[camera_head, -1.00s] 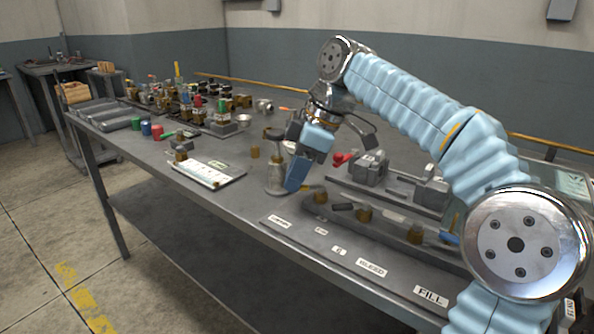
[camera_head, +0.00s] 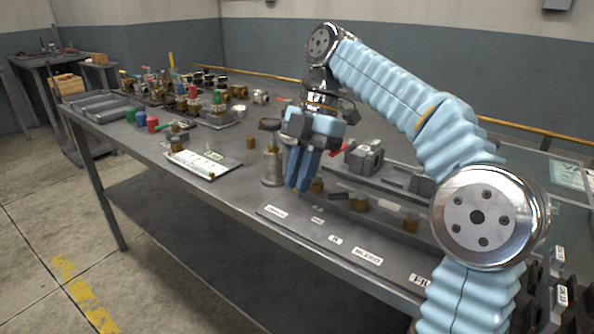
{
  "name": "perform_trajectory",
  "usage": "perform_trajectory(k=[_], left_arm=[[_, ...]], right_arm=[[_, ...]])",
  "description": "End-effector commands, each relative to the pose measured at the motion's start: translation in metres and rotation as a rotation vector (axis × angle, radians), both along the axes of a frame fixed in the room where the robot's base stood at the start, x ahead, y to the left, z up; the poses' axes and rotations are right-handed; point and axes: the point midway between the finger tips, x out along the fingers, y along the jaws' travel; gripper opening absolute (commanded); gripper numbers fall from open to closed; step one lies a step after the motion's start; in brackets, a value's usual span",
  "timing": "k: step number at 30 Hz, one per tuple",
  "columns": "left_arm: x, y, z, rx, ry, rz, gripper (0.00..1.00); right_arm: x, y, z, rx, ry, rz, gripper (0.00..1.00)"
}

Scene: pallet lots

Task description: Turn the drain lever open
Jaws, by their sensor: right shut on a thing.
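My right gripper (camera_head: 303,187) is above the front of the bench, with its blue fingers pointing down and close together. It is shut on the small lever at the leftmost brass valve (camera_head: 318,187) of the front row. The lever is hidden by the fingers, so its angle cannot be told. My left gripper is not in view.
A grey clamp block (camera_head: 364,158) is behind the valves. White labels (camera_head: 367,256) run along the front edge. A white board (camera_head: 203,164) and several coloured fittings occupy the left of the bench.

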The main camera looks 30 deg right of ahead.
Motion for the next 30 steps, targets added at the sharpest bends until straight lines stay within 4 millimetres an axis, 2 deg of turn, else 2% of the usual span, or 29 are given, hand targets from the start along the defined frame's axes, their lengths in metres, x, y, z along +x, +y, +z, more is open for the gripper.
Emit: perform_trajectory(k=[9, 23, 24, 28, 30], left_arm=[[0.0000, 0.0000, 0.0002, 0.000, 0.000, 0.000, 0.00], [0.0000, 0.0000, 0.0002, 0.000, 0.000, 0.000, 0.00], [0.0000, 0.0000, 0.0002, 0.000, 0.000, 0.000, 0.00], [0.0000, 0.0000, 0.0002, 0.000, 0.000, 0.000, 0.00], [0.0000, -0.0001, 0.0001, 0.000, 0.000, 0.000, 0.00]], right_arm=[[-0.0039, -0.0020, 0.0006, -0.001, -0.002, 0.093, 0.00], [-0.0045, -0.0024, 0.0007, -0.002, -0.003, 0.106, 0.00], [-0.0045, -0.0024, 0.0007, -0.002, -0.003, 0.106, 0.17], [-0.0045, -0.0022, 0.0006, -0.001, -0.002, 0.105, 0.37], [-0.0046, -0.0022, 0.0005, -0.001, -0.002, 0.105, 0.40]])
